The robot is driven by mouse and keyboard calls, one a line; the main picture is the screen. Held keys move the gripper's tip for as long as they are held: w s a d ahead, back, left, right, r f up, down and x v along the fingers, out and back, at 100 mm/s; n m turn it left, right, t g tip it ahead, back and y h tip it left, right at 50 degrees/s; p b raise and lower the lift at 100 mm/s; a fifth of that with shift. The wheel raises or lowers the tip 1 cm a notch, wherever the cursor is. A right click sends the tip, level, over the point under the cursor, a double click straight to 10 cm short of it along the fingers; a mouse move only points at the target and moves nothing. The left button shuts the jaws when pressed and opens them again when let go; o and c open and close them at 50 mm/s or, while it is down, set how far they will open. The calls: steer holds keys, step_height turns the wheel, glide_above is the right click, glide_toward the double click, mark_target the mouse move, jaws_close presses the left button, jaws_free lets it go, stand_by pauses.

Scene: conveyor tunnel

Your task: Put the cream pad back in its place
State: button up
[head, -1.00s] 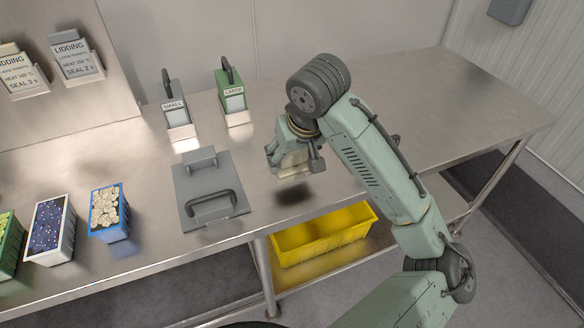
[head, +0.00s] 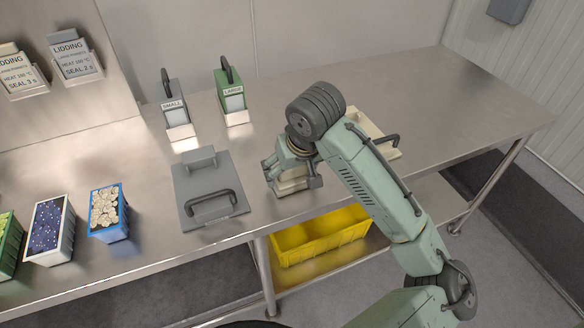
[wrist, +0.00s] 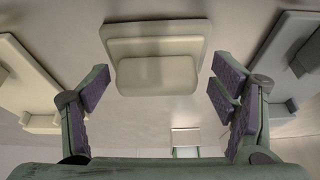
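The cream pad (head: 293,186), a block on a wider plate, is low at the tabletop below my gripper (head: 293,178). In the wrist view the cream pad (wrist: 157,75) lies centred between the two purple-lined fingers of my gripper (wrist: 165,85). The fingers are spread, with a visible gap on each side of the block. The pad's underside is hidden. A cream plate with a black handle (head: 383,146) is to the right, partly behind my arm. A grey plate with a dark handle (head: 190,187) lies to the left of the pad.
A SMALL grey holder (head: 173,105) and a LARGE green holder (head: 232,100) stand at the back. A blue bin of pale pieces (head: 108,212) and a white bin (head: 50,228) are left. A yellow bin (head: 318,240) is below the table. The right tabletop is clear.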

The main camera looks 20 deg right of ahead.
steer(key=shift+r, duration=0.1)
steer(key=v, duration=1.2)
